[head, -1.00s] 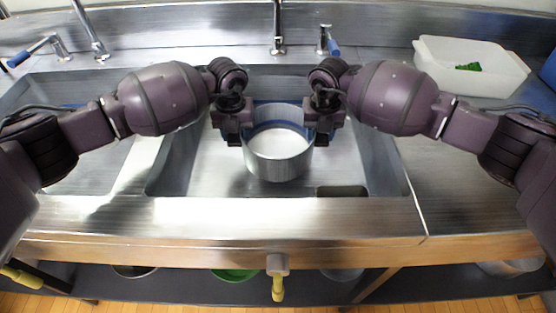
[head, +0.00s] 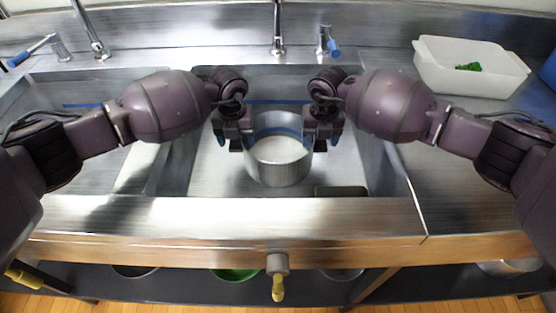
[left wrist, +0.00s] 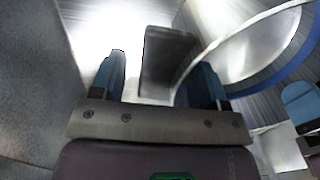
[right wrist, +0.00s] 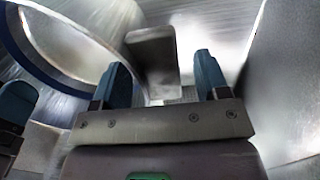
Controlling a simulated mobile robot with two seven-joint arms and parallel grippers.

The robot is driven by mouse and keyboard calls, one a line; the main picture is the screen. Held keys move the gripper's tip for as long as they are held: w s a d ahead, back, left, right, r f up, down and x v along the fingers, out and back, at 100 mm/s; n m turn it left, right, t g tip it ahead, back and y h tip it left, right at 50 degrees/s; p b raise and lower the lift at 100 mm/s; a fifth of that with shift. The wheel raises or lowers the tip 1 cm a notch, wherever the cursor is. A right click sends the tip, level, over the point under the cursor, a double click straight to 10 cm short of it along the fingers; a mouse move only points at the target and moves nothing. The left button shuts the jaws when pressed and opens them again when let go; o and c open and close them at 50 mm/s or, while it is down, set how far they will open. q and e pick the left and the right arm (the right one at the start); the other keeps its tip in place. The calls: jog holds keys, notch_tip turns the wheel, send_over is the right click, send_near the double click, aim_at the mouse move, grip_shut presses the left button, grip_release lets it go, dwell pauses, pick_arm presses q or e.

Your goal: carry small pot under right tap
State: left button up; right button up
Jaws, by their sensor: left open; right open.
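The small pot (head: 280,176), a round metal pot with a blue band inside its rim, stands upright in the right sink basin. The right tap (head: 278,35) is behind it, roughly in line with it. My left gripper (head: 233,146) is open at the pot's left side; my right gripper (head: 322,146) is open at its right side. In the left wrist view a dark block, apparently a pot handle (left wrist: 166,60), shows between the spread fingers beside the rim. A similar handle (right wrist: 152,60) shows in the right wrist view. Finger contact cannot be told.
The left tap (head: 90,30) stands over the left basin. A white tub (head: 450,88) with green pieces sits on the right counter. A dark rectangle (head: 342,192) lies in the right basin's front corner. The sink's front edge (head: 230,215) runs before the pot.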

notch_tip(320, 180, up, 5)
jog(key=shift+f, duration=0.2)
pick_arm(q)
jog(key=s+r+t+p, duration=0.2)
jog(key=r+p, duration=0.6)
jog(key=r, duration=1.8)
jog(key=s+r+t+p, duration=0.2)
jog(key=r+p, duration=0.6)
jog(key=r, duration=1.8)
jog(key=shift+s+r, duration=0.25)
jog(key=shift+s, duration=0.2)
pick_arm(e)
jog(key=s+r, duration=1.7)
jog(key=r, duration=0.4)
jog(key=shift+s, duration=0.3)
